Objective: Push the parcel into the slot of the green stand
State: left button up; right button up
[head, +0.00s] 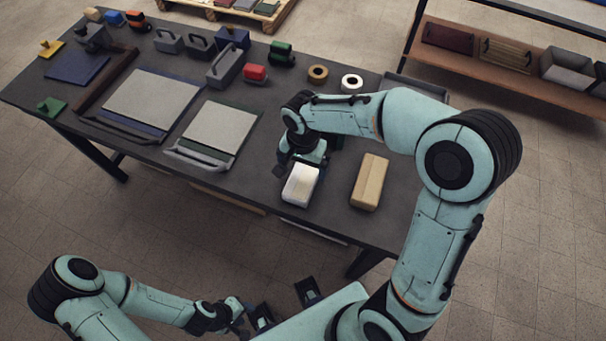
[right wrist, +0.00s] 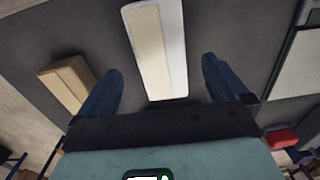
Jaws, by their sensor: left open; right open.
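A white block (head: 300,186) lies near the front edge of the dark table; a tan box (head: 370,182) lies to its right. I cannot tell for certain which is the parcel. My right gripper (head: 299,168) is open and empty just behind the white block. In the right wrist view, its fingers (right wrist: 162,70) point toward the white block (right wrist: 172,45), which shows between them; contact cannot be told. The tan box also shows at left there (right wrist: 68,82). A dark green patch beside the right gripper is mostly hidden; no green stand is clear. My left gripper (head: 246,316) is open, low before the table.
Left of the right gripper lie two light panels with handles, one nearer (head: 220,128) and one farther (head: 152,100). A red block (head: 254,73), a tan roll (head: 317,73) and a white roll (head: 351,82) stand behind. A shelf (head: 505,65) stands at right.

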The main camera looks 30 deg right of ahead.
aim_at(307, 167)
notch_tip(307, 167, down, 7)
jog(key=shift+f, duration=0.1)
dwell(0.3)
jog(key=c, duration=1.2)
jog(key=shift+b, duration=0.35)
jog(key=shift+w, duration=0.1)
jog(key=shift+w+d, duration=0.95)
jog(key=shift+d, duration=0.25)
jog(key=shift+p, duration=0.3)
